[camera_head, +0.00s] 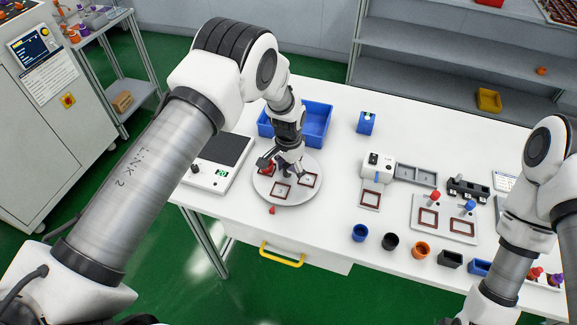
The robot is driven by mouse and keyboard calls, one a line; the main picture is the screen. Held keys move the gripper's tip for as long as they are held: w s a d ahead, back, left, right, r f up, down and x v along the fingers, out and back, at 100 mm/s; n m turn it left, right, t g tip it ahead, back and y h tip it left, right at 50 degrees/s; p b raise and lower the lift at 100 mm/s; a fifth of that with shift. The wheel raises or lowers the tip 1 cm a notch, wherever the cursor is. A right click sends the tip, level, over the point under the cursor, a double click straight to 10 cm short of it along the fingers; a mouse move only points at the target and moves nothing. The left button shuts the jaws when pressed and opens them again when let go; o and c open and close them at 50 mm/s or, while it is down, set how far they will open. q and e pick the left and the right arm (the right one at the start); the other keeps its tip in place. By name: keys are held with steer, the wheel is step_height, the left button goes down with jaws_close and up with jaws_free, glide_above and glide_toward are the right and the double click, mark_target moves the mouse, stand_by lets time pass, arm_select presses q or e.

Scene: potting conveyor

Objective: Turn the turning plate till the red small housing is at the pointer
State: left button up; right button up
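The turning plate (312,199) is a light grey disc on the white table, with several dark red square frames on it. The red small housing (267,168) appears at the plate's back left, partly hidden by my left gripper. A small red pointer (272,211) is at the plate's front edge, apart from the housing. My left gripper (283,172) is low over the back left of the plate, beside the red housing. Its fingers are dark and small, so whether they touch the housing or plate is unclear. My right arm is at the right edge; its gripper is out of view.
A blue bin (318,118) stands behind the plate and a scale (221,160) stands left of it. A white device (376,166) and a tray with square frames (443,222) are to the right. Several cups, including a blue one (360,233), line the front edge.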

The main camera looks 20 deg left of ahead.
arm_select(q)
steer(key=shift+w+a, duration=0.15)
steer(key=shift+w, duration=0.1)
steer(key=shift+o, duration=0.8)
steer(key=shift+s+r, duration=0.1)
steer(key=shift+r, duration=0.05)
steer(key=c, duration=0.6)
steer(key=shift+s+r, duration=0.1)
jaws_close()
arm_select(e)
steer(key=shift+s+d, duration=0.1)
steer(key=shift+s, duration=0.05)
arm_select(q)
steer(key=shift+r, duration=0.15)
arm_select(e)
steer(key=shift+d+f, duration=0.1)
steer(key=shift+d+f, duration=0.2)
